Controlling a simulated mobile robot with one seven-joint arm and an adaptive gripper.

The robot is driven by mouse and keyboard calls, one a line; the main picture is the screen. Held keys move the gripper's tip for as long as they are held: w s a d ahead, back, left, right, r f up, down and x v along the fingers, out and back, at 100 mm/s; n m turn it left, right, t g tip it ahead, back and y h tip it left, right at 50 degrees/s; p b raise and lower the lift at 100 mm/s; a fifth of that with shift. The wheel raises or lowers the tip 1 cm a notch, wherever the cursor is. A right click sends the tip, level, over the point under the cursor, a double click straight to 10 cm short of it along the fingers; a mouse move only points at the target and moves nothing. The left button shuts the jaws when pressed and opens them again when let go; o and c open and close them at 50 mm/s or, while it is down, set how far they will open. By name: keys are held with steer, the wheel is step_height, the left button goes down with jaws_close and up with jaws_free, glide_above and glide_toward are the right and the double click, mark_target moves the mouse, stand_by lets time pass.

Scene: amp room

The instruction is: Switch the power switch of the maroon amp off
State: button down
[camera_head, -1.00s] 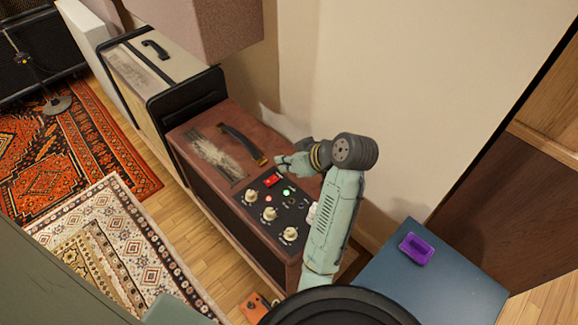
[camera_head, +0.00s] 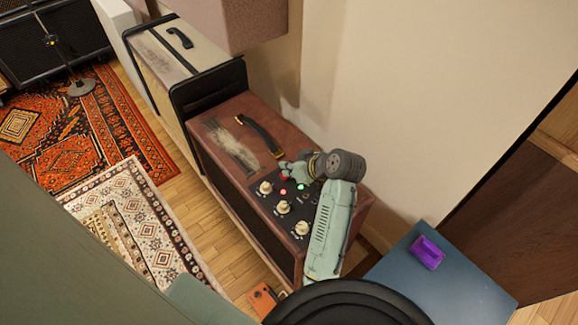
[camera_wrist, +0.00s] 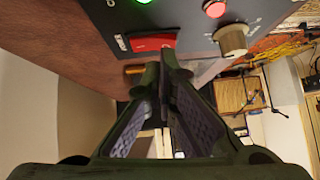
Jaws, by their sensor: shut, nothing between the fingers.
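The maroon amp (camera_head: 288,134) stands against the wall in the head view. Its black control panel has a red rocker switch, which fills the upper middle of the wrist view (camera_wrist: 152,43). In the head view, my gripper (camera_head: 287,172) covers most of the switch, and only a bit of red shows. My gripper is shut and empty. In the wrist view its fingertips (camera_wrist: 163,68) meet just below the switch; I cannot tell whether they touch it. A green light (camera_head: 302,187) and a red light (camera_head: 283,193) glow on the panel.
Several cream knobs (camera_head: 284,207) line the panel near my gripper. The amp's black handle (camera_head: 259,133) lies to the left. A cream amp (camera_head: 160,60) stands beyond, and a blue surface with a purple tray (camera_head: 428,253) is at lower right. The wall is close behind.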

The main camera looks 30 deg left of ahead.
steer(key=shift+s+f+t+b, duration=0.25)
steer(key=shift+f+t+b, duration=0.15)
steer(key=shift+f, duration=0.1)
steer(key=shift+w+r, duration=0.1)
steer(key=shift+r, duration=0.1)
steer(key=shift+w, duration=0.1)
steer(key=shift+w+d+p, duration=0.25)
steer(key=shift+w+p, duration=0.2)
steer(key=shift+w, duration=0.25)
